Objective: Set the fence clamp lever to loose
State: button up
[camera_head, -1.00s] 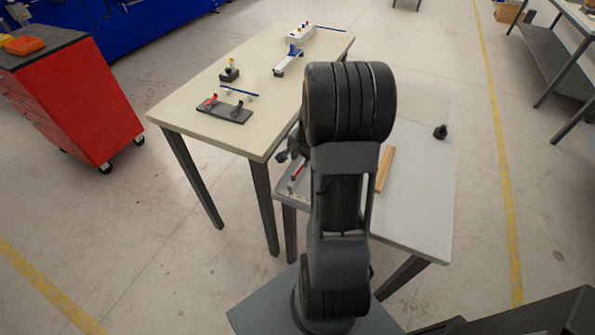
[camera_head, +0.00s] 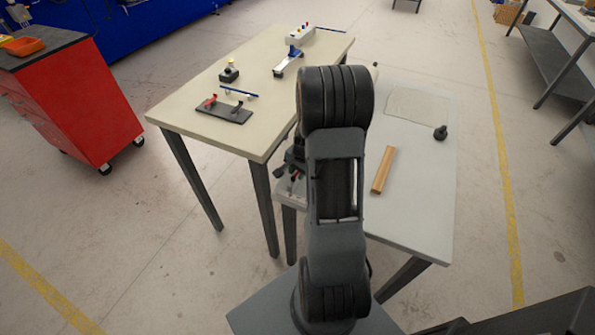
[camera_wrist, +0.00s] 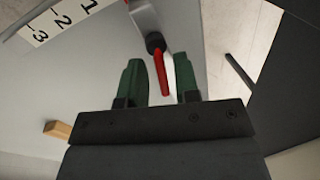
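The red lever (camera_wrist: 161,74) shows in the wrist view, pivoting on a black hub (camera_wrist: 155,42) at the end of a pale grey bar (camera_wrist: 143,16). My gripper (camera_wrist: 160,80) has its two green fingers spread, one on each side of the lever, with gaps between. Whether the fingers are level with the lever or above it is unclear. In the head view my gripper (camera_head: 288,168) is at the left edge of the near grey table (camera_head: 415,215), with a bit of red below it; my arm hides much there.
A number strip (camera_wrist: 62,20) lies near the lever. A wooden bar (camera_head: 384,170) and a black knob (camera_head: 440,132) are on the near table. The cream table (camera_head: 185,120) behind holds a dark plate (camera_head: 224,112) with red and black levers.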

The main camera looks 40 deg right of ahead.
grip_shut()
jog(key=shift+w+f+n+b, duration=0.1)
jog(key=shift+f+n+b, duration=0.1)
jog(key=shift+n+b, duration=0.25)
jog(key=shift+w+r+n+b, duration=0.15)
jog(key=shift+n+b, duration=0.25)
jog(key=shift+n, duration=0.45)
jog(key=shift+o, duration=0.9)
grip_release()
jog(key=shift+r, duration=0.1)
notch_tip(320, 180, up, 14)
jog(key=s+d+p, duration=0.1)
jog(key=s, duration=0.1)
jog(key=shift+s+d+f, duration=0.15)
jog(key=shift+f, duration=0.1)
